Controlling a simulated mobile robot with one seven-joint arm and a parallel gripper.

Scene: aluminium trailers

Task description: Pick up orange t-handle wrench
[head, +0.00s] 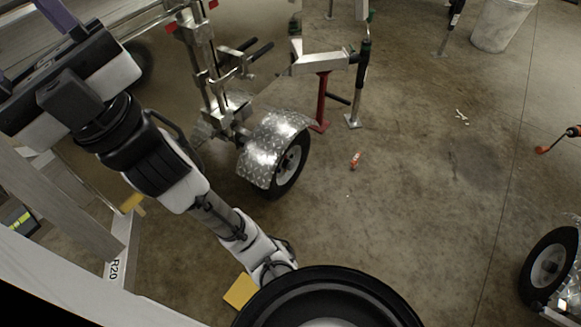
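An orange tool with a thin dark shaft, which looks like the orange t-handle wrench (543,150), lies on the concrete floor at the right edge of the head view. Its other end, orange and black, is at the picture's edge and may be cut off. My white and black arm runs from the upper left down to the bottom middle. I cannot make out any gripper fingers; the arm's lower end meets a large black round shape at the bottom. The arm is far to the left of the wrench, with open floor between them.
A small orange and white item (355,161) lies mid-floor. A trailer wheel with a shiny fender (270,140) and a red stand (321,100) are left of it. Another wheel (549,267) is at lower right. A pale bin (500,25) stands behind. The middle floor is mostly clear.

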